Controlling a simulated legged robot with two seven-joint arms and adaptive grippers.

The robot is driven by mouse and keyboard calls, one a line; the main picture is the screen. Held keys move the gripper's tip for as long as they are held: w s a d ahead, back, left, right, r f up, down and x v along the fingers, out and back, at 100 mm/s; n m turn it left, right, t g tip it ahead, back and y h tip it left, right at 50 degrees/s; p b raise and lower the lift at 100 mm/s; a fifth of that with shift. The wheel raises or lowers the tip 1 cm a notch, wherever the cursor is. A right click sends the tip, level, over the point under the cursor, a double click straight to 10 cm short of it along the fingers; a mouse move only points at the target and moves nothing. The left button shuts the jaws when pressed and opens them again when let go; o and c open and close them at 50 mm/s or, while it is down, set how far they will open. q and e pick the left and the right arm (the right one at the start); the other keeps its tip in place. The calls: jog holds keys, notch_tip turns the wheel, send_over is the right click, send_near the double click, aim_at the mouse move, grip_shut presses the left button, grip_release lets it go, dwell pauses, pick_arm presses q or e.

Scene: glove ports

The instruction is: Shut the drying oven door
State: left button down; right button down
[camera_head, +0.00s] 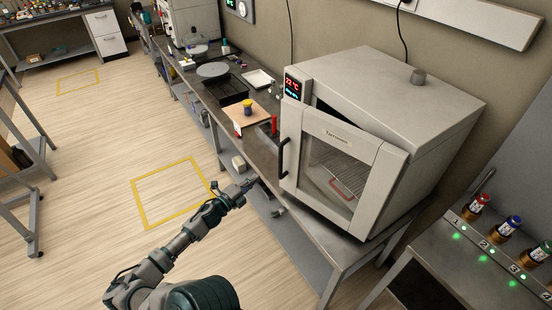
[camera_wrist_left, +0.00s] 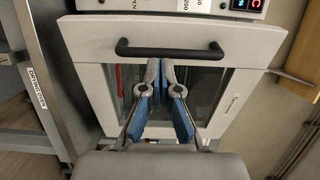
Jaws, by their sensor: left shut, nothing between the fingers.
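The drying oven (camera_head: 400,75) is a pale grey box on the bench. Its door (camera_head: 372,155) has a window and stands ajar, with a dark wedge of gap along its top edge, wider toward the control panel. The black bar handle (camera_head: 283,158) is on the door's left edge. My left gripper (camera_head: 251,183) is shut and empty, just left of the handle in the head view. In the left wrist view, the gripper's closed fingertips (camera_wrist_left: 160,63) show in front of the door (camera_wrist_left: 85,50), close to the handle (camera_wrist_left: 170,49). I cannot tell whether they touch it. My right gripper is not in view.
The bench (camera_head: 335,244) runs under the oven. A wooden board (camera_head: 260,112) with a small jar lies beyond the oven, beside a red item (camera_head: 274,126). A rack of coloured-cap vials (camera_head: 507,226) stands at the right.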

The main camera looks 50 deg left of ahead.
pick_arm(q)
jog(key=w+a, duration=0.1)
jog(key=w, duration=1.2)
jog(key=shift+w+a, duration=0.2)
jog(key=shift+a, duration=0.2)
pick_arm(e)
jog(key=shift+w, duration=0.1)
pick_arm(q)
jog(key=shift+a, duration=0.1)
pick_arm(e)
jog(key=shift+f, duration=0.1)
